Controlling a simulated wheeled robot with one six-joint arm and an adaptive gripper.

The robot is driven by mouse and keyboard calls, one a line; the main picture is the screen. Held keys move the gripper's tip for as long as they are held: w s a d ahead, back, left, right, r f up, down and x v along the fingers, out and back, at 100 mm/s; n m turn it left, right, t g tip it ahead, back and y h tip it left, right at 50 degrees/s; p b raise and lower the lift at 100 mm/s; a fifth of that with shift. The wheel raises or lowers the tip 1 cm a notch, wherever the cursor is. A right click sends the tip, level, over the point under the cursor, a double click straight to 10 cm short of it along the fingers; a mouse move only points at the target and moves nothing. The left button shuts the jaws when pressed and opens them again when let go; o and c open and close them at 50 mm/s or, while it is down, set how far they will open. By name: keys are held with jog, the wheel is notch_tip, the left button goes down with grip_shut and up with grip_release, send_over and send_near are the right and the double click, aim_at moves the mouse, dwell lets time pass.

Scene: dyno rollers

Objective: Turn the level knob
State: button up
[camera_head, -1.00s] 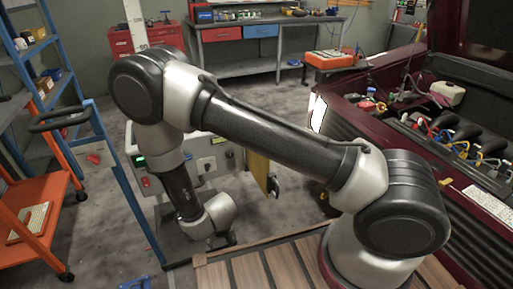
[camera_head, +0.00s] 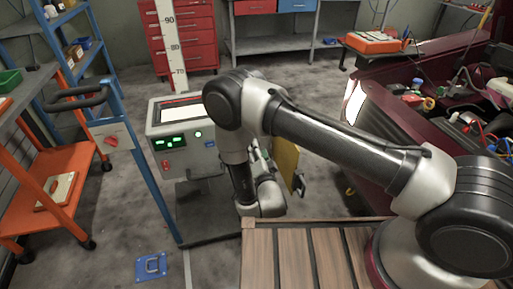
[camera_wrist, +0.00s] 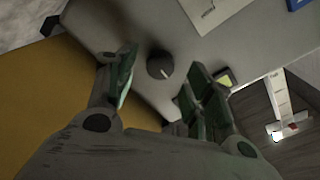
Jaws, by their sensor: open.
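A dark round knob (camera_wrist: 159,66) with a pale pointer mark sits on a grey panel (camera_wrist: 225,45) in the wrist view. No readable label shows, so I cannot confirm that it is the level knob. My gripper (camera_wrist: 160,90) is open, its two green-padded fingers spread on either side of the knob in the picture. They look apart from it, with nothing between them. In the head view, a grey control box (camera_head: 208,158) with green displays stands behind my arm.
A yellow panel (camera_head: 286,165) stands beside the box and fills the left of the wrist view. A blue post (camera_head: 140,180) with a red knob (camera_head: 112,141) stands left. A slatted wooden surface (camera_head: 300,262) lies in front. An open-bonnet vehicle (camera_head: 420,95) is at right.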

jog(key=shift+x, duration=1.25)
jog(key=c, duration=1)
jog(key=shift+n, duration=0.4)
jog(key=n, duration=0.9)
jog(key=shift+f+t, duration=0.15)
jog(key=shift+t, duration=0.15)
